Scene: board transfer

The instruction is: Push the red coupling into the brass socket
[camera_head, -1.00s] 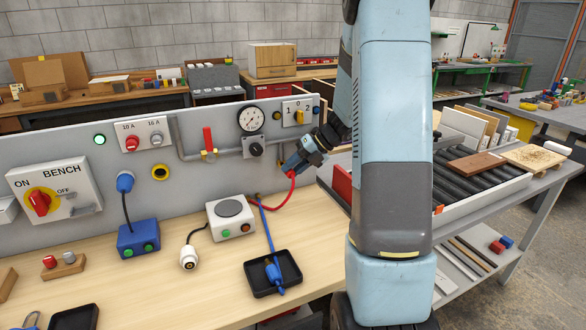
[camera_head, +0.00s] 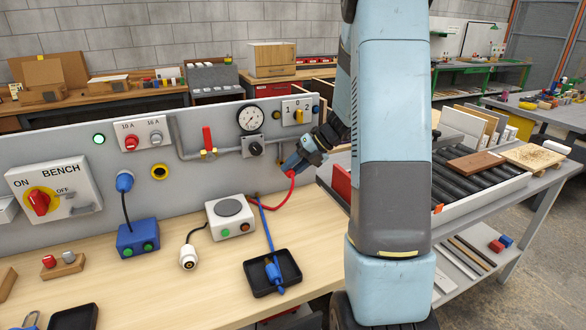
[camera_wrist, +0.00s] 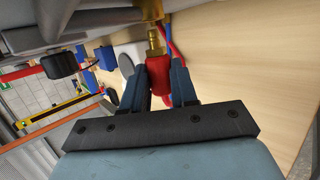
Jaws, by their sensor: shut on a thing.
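The red coupling (camera_wrist: 158,76) is held between the two dark fingers of my gripper (camera_wrist: 158,70) in the wrist view. A narrow brass stem (camera_wrist: 154,42) stands at its far end, in line with the wider brass socket (camera_wrist: 151,10) at the top edge. Stem and socket look touching or nearly so; I cannot tell how deep. In the head view the coupling (camera_head: 291,173) shows as a small red end below my gripper (camera_head: 297,163), close to the grey panel, with a red hose (camera_head: 284,203) curving down to the bench. The socket is not clear there.
The grey panel (camera_head: 190,125) carries a gauge (camera_head: 251,119), a black knob (camera_head: 256,149) and a red-handled valve (camera_head: 208,140) near my gripper. Below are a white box (camera_head: 231,218) and a black tray (camera_head: 289,268) holding a blue connector (camera_head: 273,272). The front bench (camera_head: 150,290) has free room.

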